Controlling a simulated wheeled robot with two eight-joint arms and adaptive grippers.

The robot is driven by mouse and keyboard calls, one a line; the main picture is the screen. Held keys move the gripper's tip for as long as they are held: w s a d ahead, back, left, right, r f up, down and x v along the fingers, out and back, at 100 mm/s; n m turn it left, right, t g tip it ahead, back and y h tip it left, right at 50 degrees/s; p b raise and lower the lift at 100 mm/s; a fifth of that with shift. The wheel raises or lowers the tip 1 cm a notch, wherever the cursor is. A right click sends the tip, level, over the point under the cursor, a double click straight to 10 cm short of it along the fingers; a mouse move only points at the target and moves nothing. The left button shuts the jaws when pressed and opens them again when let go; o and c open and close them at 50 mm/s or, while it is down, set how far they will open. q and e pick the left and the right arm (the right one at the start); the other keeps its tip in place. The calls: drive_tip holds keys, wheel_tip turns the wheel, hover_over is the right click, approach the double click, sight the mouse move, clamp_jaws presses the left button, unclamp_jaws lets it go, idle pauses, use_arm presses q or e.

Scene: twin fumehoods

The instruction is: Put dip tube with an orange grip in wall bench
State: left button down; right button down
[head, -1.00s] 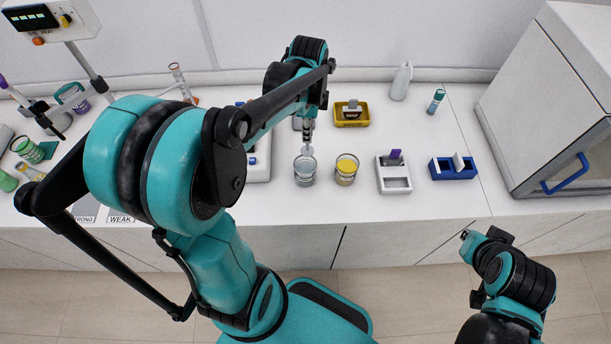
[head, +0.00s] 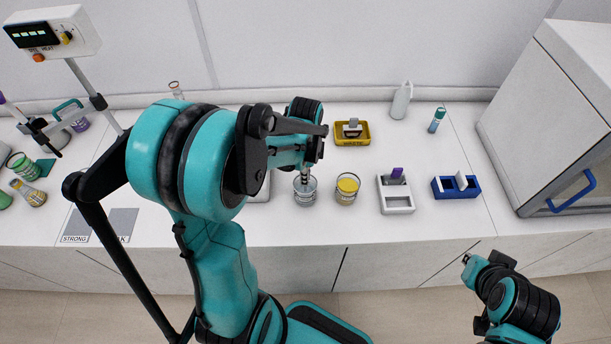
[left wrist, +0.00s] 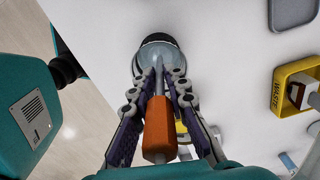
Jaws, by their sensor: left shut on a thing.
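My left gripper (left wrist: 158,95) is shut on the orange grip of the dip tube (left wrist: 160,128). The thin tube runs away from the grip toward a clear glass beaker (left wrist: 160,55). In the head view the left gripper (head: 304,174) is right above this beaker (head: 304,193), partly hidden by my arm. I cannot tell whether the tube's tip is inside the beaker. The white wall bench (head: 430,222) runs along the back wall under these things.
A beaker with yellow content (head: 347,190) stands close on the right. Beyond it are a white holder (head: 396,203), a blue rack (head: 456,187) and a white cabinet (head: 550,125). A yellow waste tray (head: 352,133) and a white bottle (head: 401,101) stand behind. Coloured flasks stand far left.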

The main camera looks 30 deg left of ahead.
use_arm(q)
drive_tip(key=shift+f+b, duration=0.6)
drive_tip(key=c, duration=1.5)
unclamp_jaws()
